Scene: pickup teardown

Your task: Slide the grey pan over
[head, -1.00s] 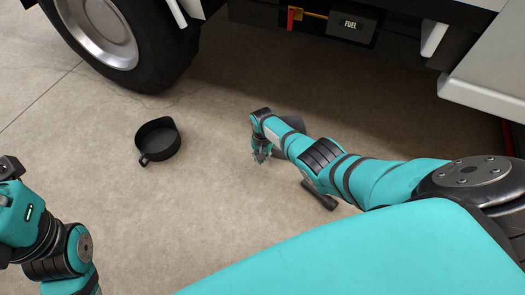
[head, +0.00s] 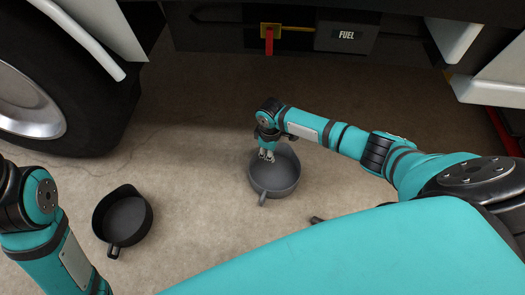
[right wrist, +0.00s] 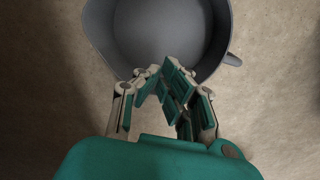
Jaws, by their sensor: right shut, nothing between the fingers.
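The grey pan (head: 273,186) lies on the concrete floor, its open side up and its handle pointing toward me. My right gripper (head: 267,157) is shut and empty, pointing down at the pan's far left rim in the head view. The right wrist view shows the same pan (right wrist: 158,32) ahead, with the shut fingertips (right wrist: 166,72) overlapping its near rim. I cannot tell whether they touch it. My left arm shows at the left edge of the head view, but its gripper is out of view.
A darker pan (head: 125,222) sits on the floor at left, near my left arm. A truck wheel (head: 45,100) stands at upper left, and the truck's underside with a FUEL box (head: 346,38) crosses the top. A dark object (head: 316,220) is mostly hidden by my body.

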